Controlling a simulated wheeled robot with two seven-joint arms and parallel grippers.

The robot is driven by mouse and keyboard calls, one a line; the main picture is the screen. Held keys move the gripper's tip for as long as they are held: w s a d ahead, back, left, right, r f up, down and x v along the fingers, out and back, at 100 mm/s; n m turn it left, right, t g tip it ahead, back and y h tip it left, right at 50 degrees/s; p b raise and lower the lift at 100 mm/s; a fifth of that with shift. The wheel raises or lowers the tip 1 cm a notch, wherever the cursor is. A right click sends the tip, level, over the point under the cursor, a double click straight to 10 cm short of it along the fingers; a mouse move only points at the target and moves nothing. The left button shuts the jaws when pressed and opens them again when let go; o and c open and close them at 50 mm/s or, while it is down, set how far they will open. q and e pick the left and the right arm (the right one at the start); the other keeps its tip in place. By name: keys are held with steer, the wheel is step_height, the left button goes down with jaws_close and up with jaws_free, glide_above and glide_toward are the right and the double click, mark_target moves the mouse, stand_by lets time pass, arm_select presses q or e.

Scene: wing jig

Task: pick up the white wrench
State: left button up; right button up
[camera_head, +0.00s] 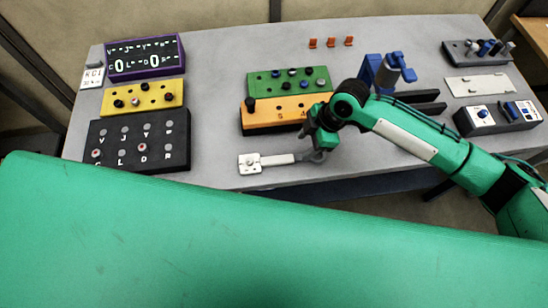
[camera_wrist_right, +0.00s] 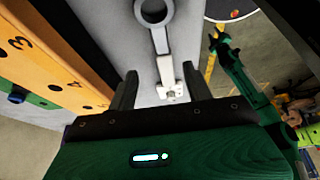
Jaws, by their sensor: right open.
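The white wrench (camera_head: 278,159) lies near the front edge of the table, with a square white head at its left end and a grey ring at its right end. In the right wrist view, the wrench (camera_wrist_right: 163,45) shows its ring at the top and its pale shaft running down to a small white end. My right gripper (camera_head: 318,147) is above the ring end in the head view. In the right wrist view, the fingers of this gripper (camera_wrist_right: 158,80) are apart, one on each side of the wrench, with nothing gripped.
An orange block (camera_head: 285,115) and a green block (camera_head: 288,80) with knobs stand behind the wrench. A black lettered panel (camera_head: 135,155) is at left. A blue clamp-like device (camera_head: 385,72) stands behind my right arm. Bare grey table lies left of the wrench.

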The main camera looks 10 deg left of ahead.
mark_target(294, 158)
steer(key=shift+a+f, duration=0.15)
steer(key=shift+f, duration=0.15)
steer(key=shift+s+a+f+p, duration=0.15)
steer(key=shift+s+f+p, duration=0.1)
steer(key=shift+f+p, duration=0.3)
steer(key=p+x, duration=0.1)
steer(key=x, duration=0.2)
steer(key=shift+s+f+p, duration=0.1)
steer(key=shift+f+p, duration=0.05)
steer(key=shift+p, duration=0.15)
steer(key=shift+a+f, duration=0.15)
steer(key=shift+f, duration=0.3)
steer(key=shift+r, duration=0.1)
jaws_close()
